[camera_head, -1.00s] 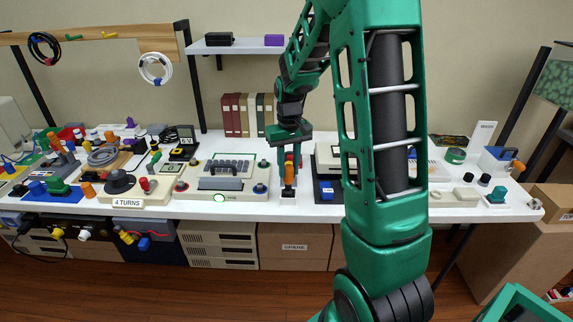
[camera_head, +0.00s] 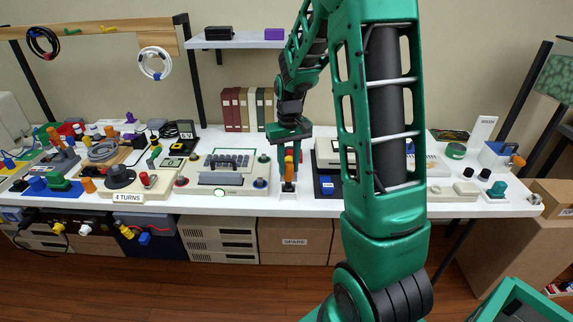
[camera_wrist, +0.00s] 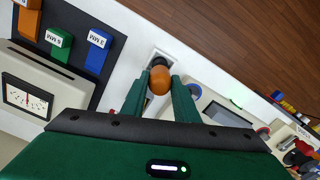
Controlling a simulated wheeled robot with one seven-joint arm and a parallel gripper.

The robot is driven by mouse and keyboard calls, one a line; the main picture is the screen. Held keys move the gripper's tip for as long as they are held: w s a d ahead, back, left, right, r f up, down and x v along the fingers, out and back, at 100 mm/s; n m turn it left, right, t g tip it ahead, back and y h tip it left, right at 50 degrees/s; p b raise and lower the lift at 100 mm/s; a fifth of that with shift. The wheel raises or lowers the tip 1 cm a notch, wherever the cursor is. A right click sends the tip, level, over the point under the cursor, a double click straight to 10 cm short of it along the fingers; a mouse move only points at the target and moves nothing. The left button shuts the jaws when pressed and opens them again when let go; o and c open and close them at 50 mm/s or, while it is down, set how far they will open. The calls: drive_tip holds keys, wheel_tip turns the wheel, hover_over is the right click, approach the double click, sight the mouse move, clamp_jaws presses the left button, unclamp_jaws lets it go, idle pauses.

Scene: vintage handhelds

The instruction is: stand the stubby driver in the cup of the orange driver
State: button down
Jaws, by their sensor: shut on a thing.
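My gripper (camera_head: 289,163) points down over the front middle of the bench. It is shut on the orange driver (camera_wrist: 160,82), whose rounded orange handle sits between the two green fingers in the wrist view. Directly below is a small pale square base with a dark cup (camera_wrist: 159,62). In the head view the cup's base (camera_head: 288,188) stands near the bench's front edge. The orange handle is above the cup; whether its lower end is still inside is hidden. I cannot pick out the stubby driver with certainty.
A beige keypad unit (camera_head: 225,178) stands close on the left. A dark tray (camera_wrist: 75,35) with green and blue labelled blocks lies close on the other side. The white bench (camera_head: 400,208) has a narrow clear strip along its front.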

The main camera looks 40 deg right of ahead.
drive_tip(key=shift+f, duration=0.2)
drive_tip(key=c, duration=0.7)
unclamp_jaws()
drive_tip(key=shift+c, duration=0.2)
drive_tip(key=shift+r, duration=0.15)
drive_tip(key=shift+r, duration=6.9)
drive_tip(key=s+a, duration=0.9)
drive_tip(key=s, duration=0.3)
drive_tip(key=shift+s+a, duration=0.3)
drive_tip(key=shift+s, duration=0.05)
